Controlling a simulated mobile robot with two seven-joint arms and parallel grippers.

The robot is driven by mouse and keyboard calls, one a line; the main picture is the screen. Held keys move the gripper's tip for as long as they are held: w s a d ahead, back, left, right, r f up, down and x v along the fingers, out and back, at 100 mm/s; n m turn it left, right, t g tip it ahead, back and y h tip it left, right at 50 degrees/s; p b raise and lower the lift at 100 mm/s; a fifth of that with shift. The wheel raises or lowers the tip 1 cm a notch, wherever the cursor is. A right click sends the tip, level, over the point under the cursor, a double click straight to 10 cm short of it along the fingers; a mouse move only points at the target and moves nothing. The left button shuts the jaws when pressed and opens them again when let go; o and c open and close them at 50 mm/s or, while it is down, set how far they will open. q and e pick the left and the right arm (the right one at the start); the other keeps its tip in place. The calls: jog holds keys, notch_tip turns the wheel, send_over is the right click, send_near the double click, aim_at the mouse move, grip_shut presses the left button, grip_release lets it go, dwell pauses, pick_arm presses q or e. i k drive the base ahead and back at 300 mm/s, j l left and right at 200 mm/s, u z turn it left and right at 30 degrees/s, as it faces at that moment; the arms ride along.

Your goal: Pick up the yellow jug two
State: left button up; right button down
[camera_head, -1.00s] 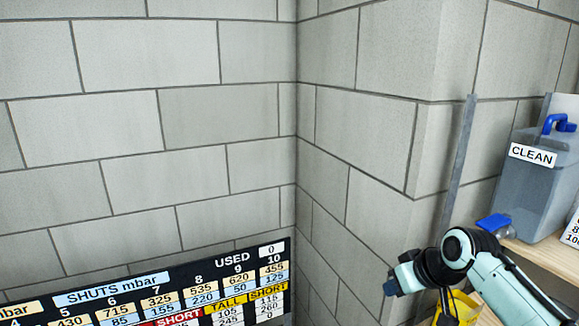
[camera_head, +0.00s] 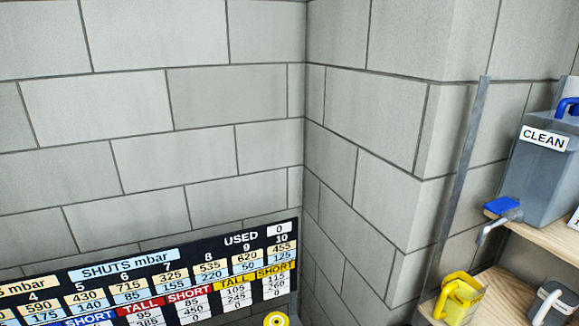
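A yellow jug (camera_head: 459,299) stands on the lower wooden shelf at the bottom right of the head view. Neither of my grippers is in view.
A chart board (camera_head: 180,281) is at the lower left before block walls.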

aim_at(454, 299)
jog(key=l+z, duration=0.1)
jog(key=z, duration=0.75)
jog(key=l+z, duration=0.1)
jog(key=z, duration=0.3)
jog(key=i, duration=0.05)
